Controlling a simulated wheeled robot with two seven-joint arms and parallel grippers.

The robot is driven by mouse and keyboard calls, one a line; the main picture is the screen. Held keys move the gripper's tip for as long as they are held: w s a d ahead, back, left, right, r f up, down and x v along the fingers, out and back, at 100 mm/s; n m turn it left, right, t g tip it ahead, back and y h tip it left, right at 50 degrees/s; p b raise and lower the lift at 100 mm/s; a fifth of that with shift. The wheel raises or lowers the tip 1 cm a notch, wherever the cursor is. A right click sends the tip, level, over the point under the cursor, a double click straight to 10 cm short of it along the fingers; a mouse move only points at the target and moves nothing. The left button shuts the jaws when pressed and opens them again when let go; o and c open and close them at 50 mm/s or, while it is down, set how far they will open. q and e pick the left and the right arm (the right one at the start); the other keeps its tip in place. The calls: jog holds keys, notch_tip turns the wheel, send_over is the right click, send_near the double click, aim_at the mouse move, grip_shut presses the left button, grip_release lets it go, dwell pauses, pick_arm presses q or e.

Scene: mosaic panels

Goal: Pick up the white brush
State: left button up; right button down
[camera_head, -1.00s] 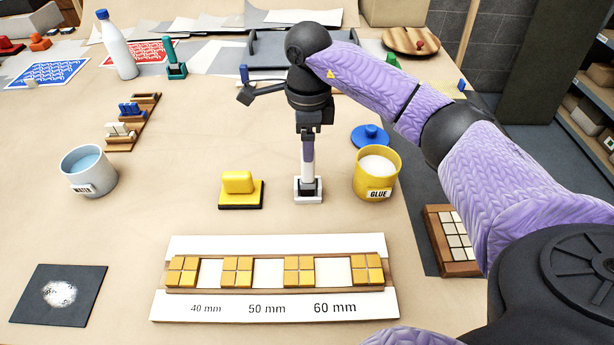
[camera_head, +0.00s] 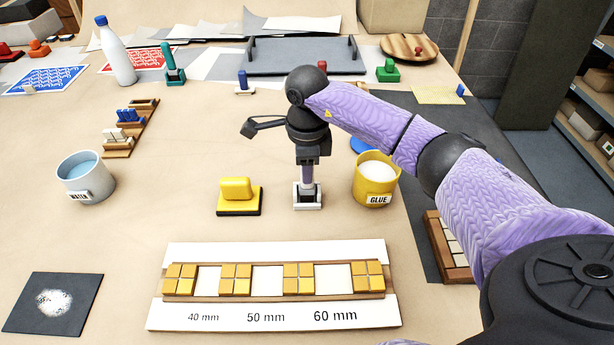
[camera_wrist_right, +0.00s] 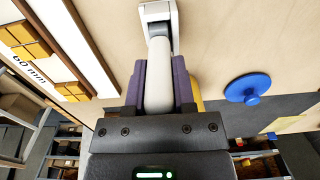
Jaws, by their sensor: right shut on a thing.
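The white brush (camera_head: 307,197) stands upright on the table, between a yellow-handled block and the glue pot. It has a white base with a dark underside and a pale round handle. My right gripper (camera_head: 307,178) is above it, pointing straight down, its purple fingers around the handle. In the right wrist view, the right gripper (camera_wrist_right: 159,78) is shut on the handle of the white brush (camera_wrist_right: 159,50), one finger on each side. The base looks to be on the table or very near it. My left gripper is not in view.
The yellow glue pot (camera_head: 376,182) stands close on the right, with a blue lid (camera_head: 361,144) partly hidden behind my arm. The yellow-handled block (camera_head: 238,197) is close on the left. A panel with yellow tiles (camera_head: 273,309) lies in front. The water pot (camera_head: 86,180) is far left.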

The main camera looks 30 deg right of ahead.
notch_tip(320, 180, up, 10)
jog(key=shift+f+p, duration=0.1)
jog(key=shift+p, duration=0.8)
